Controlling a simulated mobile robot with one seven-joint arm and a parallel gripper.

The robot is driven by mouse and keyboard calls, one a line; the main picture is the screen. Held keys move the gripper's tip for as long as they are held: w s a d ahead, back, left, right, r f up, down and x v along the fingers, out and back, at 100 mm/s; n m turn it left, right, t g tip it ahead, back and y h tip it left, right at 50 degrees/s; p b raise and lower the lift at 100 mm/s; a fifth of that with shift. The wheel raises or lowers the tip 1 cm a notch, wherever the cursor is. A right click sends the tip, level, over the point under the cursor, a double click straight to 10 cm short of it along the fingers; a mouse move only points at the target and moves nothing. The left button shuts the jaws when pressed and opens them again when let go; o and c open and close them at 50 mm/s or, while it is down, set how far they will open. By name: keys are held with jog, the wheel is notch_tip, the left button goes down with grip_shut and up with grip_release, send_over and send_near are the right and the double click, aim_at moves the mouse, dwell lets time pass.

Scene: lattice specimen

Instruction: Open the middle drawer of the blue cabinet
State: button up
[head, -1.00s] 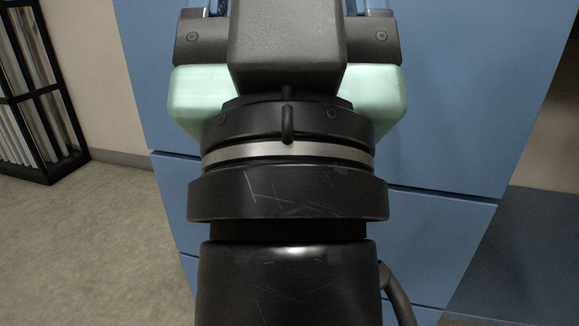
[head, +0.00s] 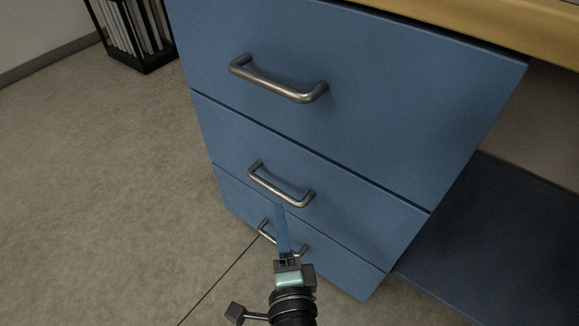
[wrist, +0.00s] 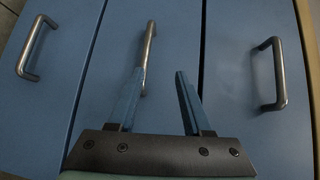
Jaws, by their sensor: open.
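The blue cabinet (head: 345,75) has a stack of closed drawers, each with a grey metal bar handle. The middle drawer (head: 365,195) carries its handle (head: 273,189) in the centre of the head view. My gripper (head: 280,208) is open, with narrow blue fingers reaching up at that handle's lower edge. In the wrist view the picture is turned, and the middle handle (wrist: 150,45) stands upright. My gripper (wrist: 161,72) shows there with its fingers apart. The left finger overlaps the handle's lower end. I cannot tell whether they touch.
The top drawer handle (head: 280,84) is above. The bottom handle (head: 265,229) is partly hidden behind my gripper. A wooden top (head: 480,22) overhangs the cabinet. A black rack (head: 137,40) stands at the back left. The floor (head: 100,190) to the left is clear.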

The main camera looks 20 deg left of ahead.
aim_at(271, 185)
jog(key=shift+m, duration=0.6)
jog(key=x, duration=0.4)
jog(key=f+b+x, duration=0.1)
jog(key=x, duration=0.3)
jog(key=f+x, duration=0.1)
jog(key=x, duration=0.3)
jog(key=shift+s+a+f, duration=0.2)
jog(key=shift+s+a, duration=0.05)
grip_shut()
dwell(0.6)
